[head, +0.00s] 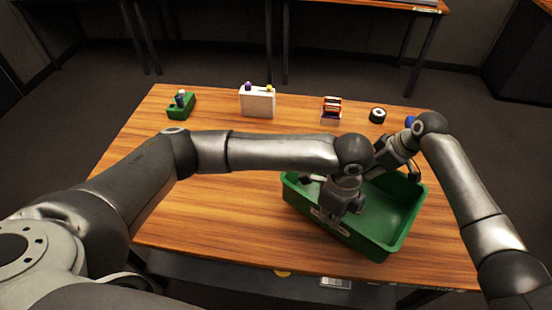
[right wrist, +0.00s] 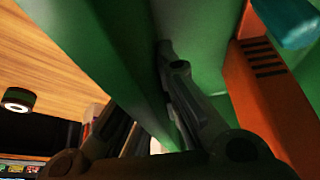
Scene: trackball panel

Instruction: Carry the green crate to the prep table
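The green crate (head: 385,225) is an open, deep tray at the right front of the wooden table (head: 215,215). I cannot tell whether its base touches the tabletop. My left gripper (head: 335,212) points down at the crate's left, near wall; its fingertips are partly hidden. I cannot tell which table is the prep table.
Along the table's far edge stand a green block with small parts (head: 181,106), a white box with purple and yellow knobs (head: 257,102), a red-and-white item (head: 331,110) and a black round item (head: 377,115). Another table (head: 390,4) stands behind. The table's left half is mostly clear.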

